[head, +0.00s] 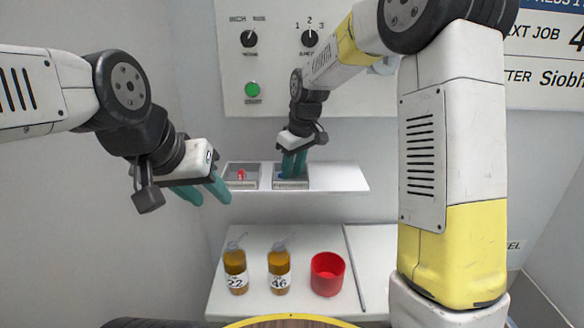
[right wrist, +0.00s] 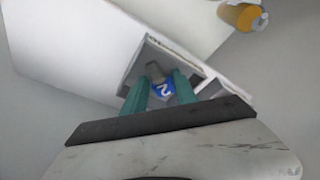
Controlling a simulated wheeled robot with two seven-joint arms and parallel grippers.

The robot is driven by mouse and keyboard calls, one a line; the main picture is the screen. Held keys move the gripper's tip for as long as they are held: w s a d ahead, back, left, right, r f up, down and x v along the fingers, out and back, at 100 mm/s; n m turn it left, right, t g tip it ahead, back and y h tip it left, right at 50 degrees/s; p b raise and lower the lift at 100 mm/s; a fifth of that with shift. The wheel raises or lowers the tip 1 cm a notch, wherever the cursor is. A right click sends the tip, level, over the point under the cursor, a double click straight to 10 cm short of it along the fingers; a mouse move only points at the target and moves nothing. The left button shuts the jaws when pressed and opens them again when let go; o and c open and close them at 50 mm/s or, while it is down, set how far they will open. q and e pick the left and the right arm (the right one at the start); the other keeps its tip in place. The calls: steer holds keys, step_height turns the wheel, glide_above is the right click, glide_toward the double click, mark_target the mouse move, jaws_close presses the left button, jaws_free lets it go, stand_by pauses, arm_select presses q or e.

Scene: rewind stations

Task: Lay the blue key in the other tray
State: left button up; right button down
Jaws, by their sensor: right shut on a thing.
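The blue key (right wrist: 164,89), with a white 2 on its head and a grey shaft, is between the teal fingers of my right gripper (right wrist: 160,79) in the right wrist view. My right gripper (head: 293,166) is shut on it and reaches down into the right-hand tray (head: 291,185) on the shelf. In the head view only a bit of blue shows beside the fingers. The left-hand tray (head: 242,185) holds a red key (head: 241,175). My left gripper (head: 204,192) is open and empty, left of the trays and apart from them.
The white shelf (head: 340,178) is clear right of the trays. Below it, a white counter (head: 228,300) carries two amber bottles, marked 22 (head: 235,270) and 46 (head: 279,270), and a red cup (head: 327,274). A panel with two knobs and a green button (head: 252,90) is behind.

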steer(key=shift+w+f, duration=0.15)
steer(key=shift+f, duration=0.05)
steer(key=c, duration=1)
jaws_free()
steer(key=shift+o, duration=0.2)
steer(key=v, duration=1.1)
steer(key=s+d+r+m+t, duration=0.2)
steer(key=s+d+r+m, duration=0.2)
steer(key=s+d, duration=0.55)
steer(key=s+d+f+m+t, duration=0.1)
steer(key=s+f+m, duration=0.1)
steer(key=s, duration=0.5)
steer(key=s+d+f+m+t, duration=0.1)
steer(key=s+f+m, duration=0.1)
steer(key=s, duration=0.6)
steer(key=shift+d+f, duration=0.25)
steer(key=shift+f, duration=0.05)
